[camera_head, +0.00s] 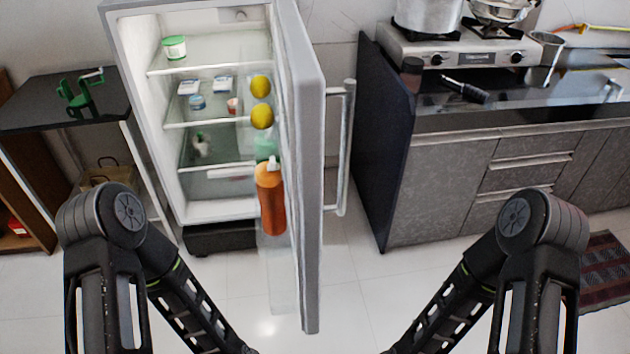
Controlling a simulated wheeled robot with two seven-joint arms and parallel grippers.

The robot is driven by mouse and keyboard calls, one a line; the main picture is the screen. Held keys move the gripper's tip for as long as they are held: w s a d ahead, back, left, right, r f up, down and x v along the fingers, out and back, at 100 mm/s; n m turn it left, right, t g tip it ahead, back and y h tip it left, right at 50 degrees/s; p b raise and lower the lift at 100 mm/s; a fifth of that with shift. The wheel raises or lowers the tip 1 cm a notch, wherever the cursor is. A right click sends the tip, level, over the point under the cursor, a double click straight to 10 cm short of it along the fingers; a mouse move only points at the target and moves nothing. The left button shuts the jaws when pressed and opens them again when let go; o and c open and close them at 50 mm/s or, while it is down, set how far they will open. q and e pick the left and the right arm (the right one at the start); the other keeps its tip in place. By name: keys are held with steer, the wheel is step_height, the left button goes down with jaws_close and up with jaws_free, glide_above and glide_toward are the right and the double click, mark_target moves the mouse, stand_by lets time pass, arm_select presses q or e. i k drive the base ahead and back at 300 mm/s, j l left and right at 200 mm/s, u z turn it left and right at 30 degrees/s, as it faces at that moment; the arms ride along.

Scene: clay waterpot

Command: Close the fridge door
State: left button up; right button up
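The fridge (170,212) stands open in the left middle of the head view. Its door (309,200) is swung wide out toward me, seen nearly edge-on, with a vertical metal bar handle (346,150) on its right side. Shelves inside hold small items, and an orange bottle (271,198) and yellow round items (262,116) sit at the door's inner side. My two arms come in from the lower left and lower right and run down out of the picture's bottom edge. Both grippers are out of view, and neither arm is seen touching the door.
A dark counter (440,190) with a stove (462,52) and pots stands to the right of the door. A black side table (60,105) with a green grinder-like item (80,95) stands at left. White tiled floor (365,290) is clear around the door's lower end.

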mark_target(302, 93)
steer(key=i+l+u, duration=0.45)
steer(key=l, duration=0.2)
steer(key=l+u, duration=0.2)
steer(key=l, duration=0.15)
steer(key=i+l+u, duration=0.2)
steer(key=l, duration=0.2)
steer(key=k+j, duration=0.05)
steer(key=k, duration=0.05)
